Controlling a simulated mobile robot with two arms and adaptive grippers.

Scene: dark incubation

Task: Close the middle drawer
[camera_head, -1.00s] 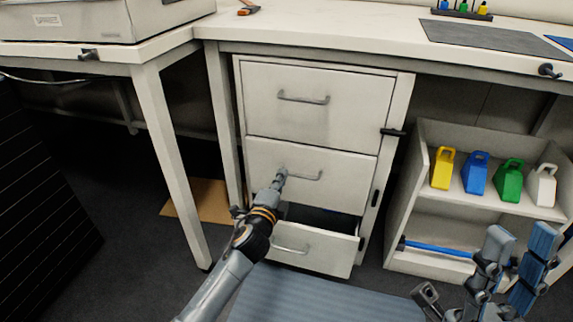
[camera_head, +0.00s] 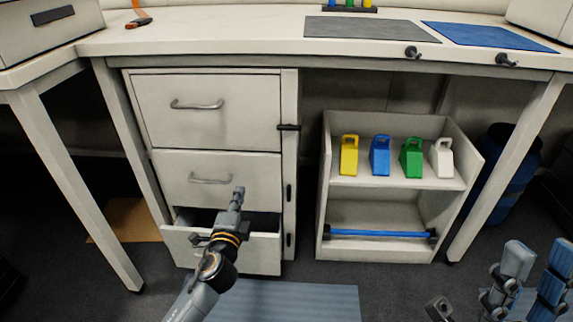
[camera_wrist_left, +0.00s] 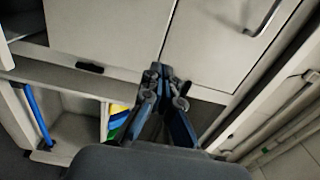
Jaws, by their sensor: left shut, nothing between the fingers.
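The middle drawer (camera_head: 225,165) of the white cabinet looks flush with the top drawer (camera_head: 210,108), with no visible gap. Its handle (camera_head: 210,179) is clear of my fingers. The bottom drawer (camera_head: 255,250) stands partly open, its dark inside showing. My left gripper (camera_head: 238,192) is shut and empty, in front of the middle drawer's lower right part; contact cannot be told. In the left wrist view, the shut fingers (camera_wrist_left: 157,75) appear over the cabinet front near the seam beside the middle drawer's panel (camera_wrist_left: 105,30).
A shelf unit (camera_head: 325,190) with yellow, blue, green and white bottles and a blue bar (camera_head: 380,233) stands right of the cabinet. The desk (camera_head: 255,35) overhangs both. A blue-grey mat (camera_head: 300,300) lies on the floor. A desk leg (camera_head: 80,195) stands at left.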

